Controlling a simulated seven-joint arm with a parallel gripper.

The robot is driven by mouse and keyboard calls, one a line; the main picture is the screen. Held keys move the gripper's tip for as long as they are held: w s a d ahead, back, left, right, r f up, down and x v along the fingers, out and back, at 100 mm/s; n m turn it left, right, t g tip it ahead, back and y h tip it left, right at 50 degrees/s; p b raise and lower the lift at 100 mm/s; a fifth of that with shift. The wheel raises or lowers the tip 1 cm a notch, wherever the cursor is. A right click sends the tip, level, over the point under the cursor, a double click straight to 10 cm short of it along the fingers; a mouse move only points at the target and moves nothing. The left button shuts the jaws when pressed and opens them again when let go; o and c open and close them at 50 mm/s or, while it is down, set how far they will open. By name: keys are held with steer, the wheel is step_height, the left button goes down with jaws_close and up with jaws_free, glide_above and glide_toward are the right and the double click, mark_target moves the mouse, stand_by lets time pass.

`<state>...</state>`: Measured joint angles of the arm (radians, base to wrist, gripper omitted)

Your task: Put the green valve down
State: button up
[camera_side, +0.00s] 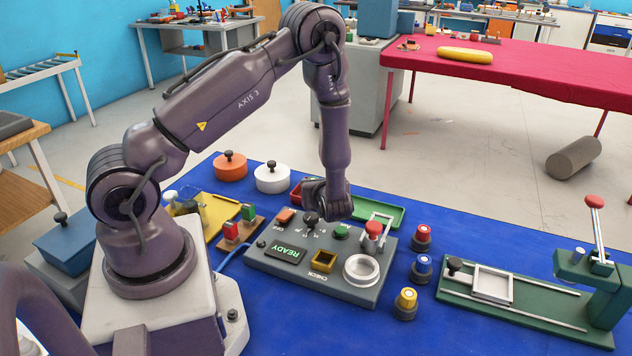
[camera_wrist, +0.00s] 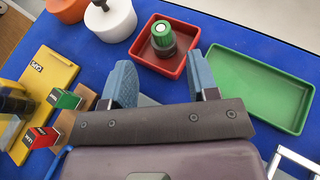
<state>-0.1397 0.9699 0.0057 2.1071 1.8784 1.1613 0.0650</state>
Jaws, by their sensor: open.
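The green valve (camera_wrist: 163,38), with a dark base and a white-topped green cap, stands upright in the red tray (camera_wrist: 145,58) in the wrist view. My gripper (camera_wrist: 162,62) is open, with its two blue-grey fingers apart. The valve is ahead of the fingertips, between their lines, and nothing is held. In the side view my gripper (camera_side: 328,200) is low behind the grey control panel and hides the valve. Only the left part of the red tray (camera_side: 297,193) shows there.
An empty green tray (camera_wrist: 262,88) lies right of the red one. Red (camera_side: 422,238), blue (camera_side: 421,268) and yellow (camera_side: 405,304) valves stand right of the panel (camera_side: 290,272). White (camera_side: 272,178) and orange (camera_side: 230,168) lidded pots stand behind. A green-based lever press (camera_side: 520,305) is at right.

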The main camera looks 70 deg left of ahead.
steer(key=s+d+r+n+g+h, duration=0.2)
steer(key=s+d+r+n, duration=0.1)
steer(key=r+n, duration=0.4)
steer(key=s+d+r+n+g+h, duration=0.1)
steer(key=s+d+r+n+g, duration=0.2)
steer(key=r, duration=0.6)
steer(key=s+d+r+n+t+h, duration=0.4)
steer(key=d+r+n+h, duration=0.1)
steer(key=d, duration=0.2)
steer(key=s+d+r+n+t+h, duration=0.4)
steer(key=d+r+n+h, duration=0.1)
steer(key=d+r, duration=0.1)
steer(key=shift+d+r, duration=0.3)
steer(key=shift+d, duration=0.25)
